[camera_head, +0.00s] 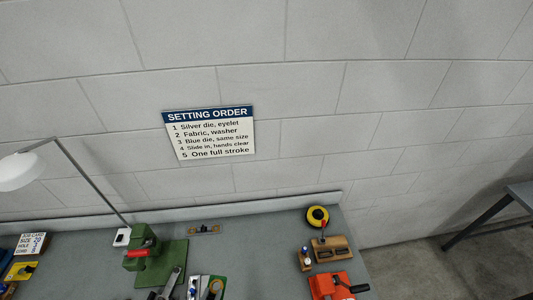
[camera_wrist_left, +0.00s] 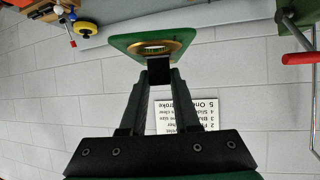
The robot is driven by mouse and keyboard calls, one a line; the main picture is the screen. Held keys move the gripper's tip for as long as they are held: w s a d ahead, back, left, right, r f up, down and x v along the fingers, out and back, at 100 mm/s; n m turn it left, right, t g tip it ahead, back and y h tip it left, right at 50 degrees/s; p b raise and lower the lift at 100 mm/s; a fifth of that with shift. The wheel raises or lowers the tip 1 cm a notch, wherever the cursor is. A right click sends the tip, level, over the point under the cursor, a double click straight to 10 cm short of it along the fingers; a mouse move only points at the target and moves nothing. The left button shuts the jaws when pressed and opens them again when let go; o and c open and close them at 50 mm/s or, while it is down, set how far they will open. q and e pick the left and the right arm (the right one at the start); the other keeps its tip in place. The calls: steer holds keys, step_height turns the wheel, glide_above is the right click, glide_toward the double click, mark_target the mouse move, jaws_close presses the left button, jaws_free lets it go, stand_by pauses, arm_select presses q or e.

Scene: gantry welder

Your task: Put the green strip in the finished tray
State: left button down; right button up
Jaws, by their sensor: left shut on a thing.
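The green strip (camera_wrist_left: 125,42) shows in the left wrist view with a large brass eyelet ring in it. My left gripper (camera_wrist_left: 158,70) is shut on the strip's near edge, and the strip sticks out past the fingertips. In the head view the green strip (camera_head: 217,284) and its ring show at the bottom edge, right of the green press. Most of the left gripper is cut off there. I cannot make out a finished tray in either view. My right gripper is not in view.
The green press (camera_head: 145,264) with a red handle stands left of the strip. A wooden block (camera_head: 334,249), a yellow roll (camera_head: 317,216) and an orange tool (camera_head: 335,286) are at the right. A lamp (camera_head: 22,170) and job card (camera_head: 31,243) are at the left.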

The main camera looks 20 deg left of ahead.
arm_select(q)
steer(key=d+r+m+h, duration=0.1)
steer(key=w+d+r+m+h, duration=0.1)
steer(key=shift+w+d+r+t, duration=0.1)
steer(key=shift+r+t, duration=0.2)
steer(key=shift+r, duration=0.05)
steer(key=shift+w+d+r+m+h, duration=0.1)
steer(key=shift+d+r+m+h, duration=0.1)
steer(key=shift+m+h, duration=0.3)
steer(key=shift+w+d+r+m+h, duration=0.1)
steer(key=shift+d+m+h, duration=0.1)
steer(key=shift+m+h, duration=0.25)
steer(key=shift+s+f+n+y, duration=0.1)
steer(key=shift+f+n+y, duration=0.1)
steer(key=shift+n+y, duration=0.05)
